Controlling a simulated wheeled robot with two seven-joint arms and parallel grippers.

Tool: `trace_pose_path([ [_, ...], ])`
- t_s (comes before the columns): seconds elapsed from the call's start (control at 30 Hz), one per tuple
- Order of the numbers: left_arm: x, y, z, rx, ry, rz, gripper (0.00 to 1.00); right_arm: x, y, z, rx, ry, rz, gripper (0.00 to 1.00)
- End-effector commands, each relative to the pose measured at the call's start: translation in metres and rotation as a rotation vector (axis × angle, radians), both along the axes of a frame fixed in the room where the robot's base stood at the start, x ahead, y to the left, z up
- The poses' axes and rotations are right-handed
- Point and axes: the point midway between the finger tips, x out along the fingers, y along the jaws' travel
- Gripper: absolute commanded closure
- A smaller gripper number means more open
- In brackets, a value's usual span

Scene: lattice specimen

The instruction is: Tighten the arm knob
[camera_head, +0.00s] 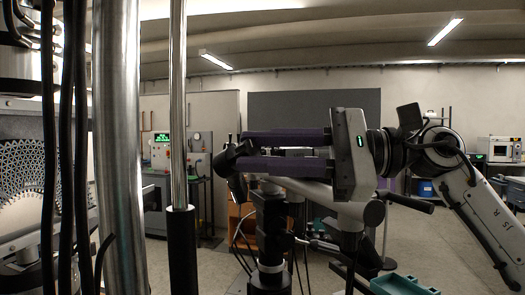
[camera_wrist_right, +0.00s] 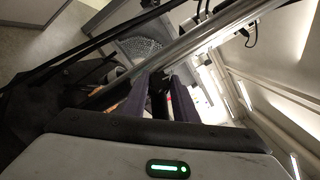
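A black arm knob (camera_head: 228,160) with lobed ends shows in the head view, left of centre, by the black stand. My right gripper (camera_head: 243,151) comes in from the right with its two purple fingers level, one above the other. Its fingertips reach the knob and partly cover it. A narrow gap shows between the fingers, and I cannot tell whether they press on the knob. In the right wrist view the two fingers (camera_wrist_right: 160,88) stand apart with something dark between them. My left gripper is not in view.
A thick metal column (camera_head: 119,150) and a thinner rod (camera_head: 178,110) stand at the left, with black cables. A lattice specimen (camera_head: 22,170) shows at the far left. A teal tray (camera_head: 402,286) lies at the bottom right. A green-screened machine (camera_head: 160,165) stands behind.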

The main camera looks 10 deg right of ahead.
Motion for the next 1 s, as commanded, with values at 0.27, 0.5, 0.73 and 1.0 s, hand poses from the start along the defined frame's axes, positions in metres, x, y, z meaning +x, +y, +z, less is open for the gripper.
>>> trace_pose_path([
  [0.27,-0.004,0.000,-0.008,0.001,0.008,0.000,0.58,-0.001,0.000,-0.003,0.017,0.018,-0.010,0.96],
  [0.5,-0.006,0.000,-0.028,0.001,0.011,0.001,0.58,-0.002,0.000,-0.007,0.096,0.094,-0.064,0.96],
  [0.73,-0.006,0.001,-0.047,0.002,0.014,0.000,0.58,-0.004,0.001,-0.007,0.213,0.205,-0.140,0.96],
  [1.0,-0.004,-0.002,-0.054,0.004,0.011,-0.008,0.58,-0.005,0.002,-0.006,0.320,0.308,-0.208,0.96],
])
